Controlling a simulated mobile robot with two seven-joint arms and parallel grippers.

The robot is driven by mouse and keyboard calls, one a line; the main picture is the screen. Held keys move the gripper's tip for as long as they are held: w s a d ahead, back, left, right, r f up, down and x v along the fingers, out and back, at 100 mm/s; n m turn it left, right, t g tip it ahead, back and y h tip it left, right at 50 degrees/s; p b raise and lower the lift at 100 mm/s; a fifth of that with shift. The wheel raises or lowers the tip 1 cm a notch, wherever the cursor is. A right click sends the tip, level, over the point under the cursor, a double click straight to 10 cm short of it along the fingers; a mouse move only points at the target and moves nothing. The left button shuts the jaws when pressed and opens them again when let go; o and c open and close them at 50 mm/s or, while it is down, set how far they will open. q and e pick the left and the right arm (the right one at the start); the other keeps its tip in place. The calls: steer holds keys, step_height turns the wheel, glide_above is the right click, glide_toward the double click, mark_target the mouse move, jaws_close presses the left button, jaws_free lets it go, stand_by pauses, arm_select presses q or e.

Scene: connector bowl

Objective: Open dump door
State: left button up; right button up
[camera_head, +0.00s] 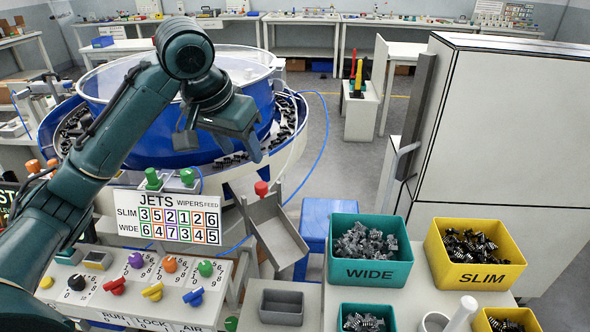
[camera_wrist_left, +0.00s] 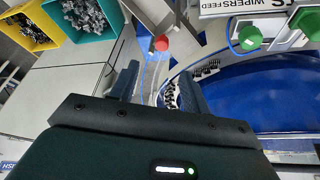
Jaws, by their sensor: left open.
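The big blue bowl (camera_head: 240,110) has a clear upper rim and a track of dark parts around it. A grey chute (camera_head: 277,232) slopes down from its front. A red knob (camera_head: 261,188) stands at the chute's upper end; I cannot tell whether a dump door there is open or shut. My left gripper (camera_head: 222,150) is open and empty over the bowl's front edge, up and left of the knob. In the left wrist view the red knob (camera_wrist_left: 161,43) appears ahead between the open fingers (camera_wrist_left: 157,82), apart from them. My right gripper is not in view.
The JETS sign (camera_head: 168,217) and green knobs (camera_head: 152,179) stand left of the chute. A panel of coloured knobs (camera_head: 135,285) is below. A teal WIDE bin (camera_head: 371,272), yellow SLIM bin (camera_head: 475,275) and grey tray (camera_head: 281,307) are at right. Blue hoses cross nearby.

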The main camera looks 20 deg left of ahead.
mark_target(261, 184)
arm_select(q)
steer(key=x, duration=1.2)
steer(key=shift+w+a+f+b, duration=0.1)
steer(key=shift+w+a+b, duration=0.1)
steer(key=shift+b, duration=0.15)
steer(key=shift+c, duration=0.4)
jaws_close()
